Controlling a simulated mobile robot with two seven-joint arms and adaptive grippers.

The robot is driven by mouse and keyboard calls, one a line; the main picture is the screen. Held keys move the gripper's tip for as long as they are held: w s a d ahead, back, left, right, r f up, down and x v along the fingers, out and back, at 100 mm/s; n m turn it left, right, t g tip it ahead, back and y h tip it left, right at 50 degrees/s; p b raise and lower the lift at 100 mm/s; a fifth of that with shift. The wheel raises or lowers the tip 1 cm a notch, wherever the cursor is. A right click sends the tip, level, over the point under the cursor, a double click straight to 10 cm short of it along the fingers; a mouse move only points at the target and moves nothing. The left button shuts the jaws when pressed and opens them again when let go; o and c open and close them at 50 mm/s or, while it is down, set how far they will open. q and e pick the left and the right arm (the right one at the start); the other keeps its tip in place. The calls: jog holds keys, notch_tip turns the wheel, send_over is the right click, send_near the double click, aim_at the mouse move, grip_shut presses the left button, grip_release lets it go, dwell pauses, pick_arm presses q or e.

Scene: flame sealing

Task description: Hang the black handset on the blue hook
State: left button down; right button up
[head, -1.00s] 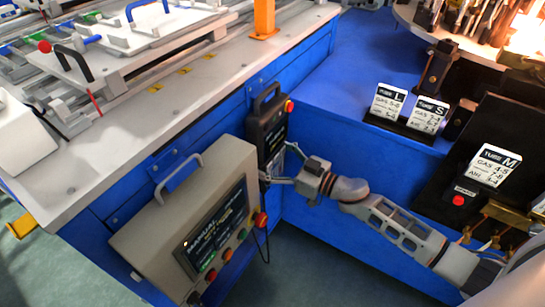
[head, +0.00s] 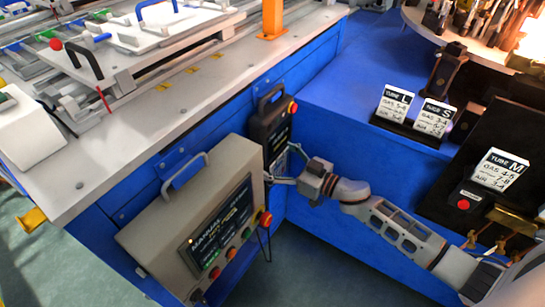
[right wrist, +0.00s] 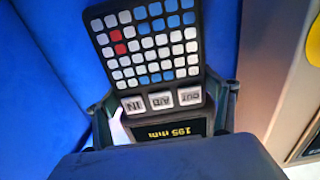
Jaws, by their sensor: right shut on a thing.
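The black handset (head: 268,130), with a top loop handle and a red button, is upright against the side of the blue cabinet, right of the grey control box. My right gripper (head: 284,166) is shut on its lower part, one finger on each side. In the right wrist view the handset (right wrist: 147,45) shows its keypad and a small display upside down, between the fingers of my right gripper (right wrist: 165,112). I cannot make out the blue hook against the blue cabinet, nor tell whether the handset's handle is on it. My left gripper is not in view.
The grey control box (head: 170,225) with a handle, screen and red knob stands close left of the handset. The blue cabinet (head: 320,65) has a pale worktop edge above. A lower blue bench (head: 340,110) with label cards is at the right.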

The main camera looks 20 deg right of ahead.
jog(key=o, duration=1.9)
jog(key=shift+r, duration=0.25)
jog(key=shift+f, duration=0.3)
jog(key=v, duration=1.2)
pick_arm(q)
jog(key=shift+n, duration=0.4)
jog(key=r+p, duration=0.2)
jog(key=p, duration=0.2)
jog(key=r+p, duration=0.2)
jog(key=p, duration=0.1)
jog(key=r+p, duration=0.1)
jog(key=p, duration=0.3)
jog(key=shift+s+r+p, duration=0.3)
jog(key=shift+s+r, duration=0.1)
pick_arm(e)
jog(key=s+a+f+m+g+h, duration=0.1)
jog(key=s+a+f+h, duration=0.1)
jog(key=s, duration=0.6)
jog(key=s+a+f+m+g+h, duration=0.1)
jog(key=s+a+f+h, duration=0.1)
jog(key=s, duration=0.6)
jog(key=s+a+f+m+g+h, duration=0.1)
jog(key=s+a+f+h, duration=0.1)
jog(key=s, duration=0.7)
jog(key=shift+f+g+h, duration=0.4)
jog(key=shift+f+h, duration=0.35)
jog(key=shift+h, duration=0.45)
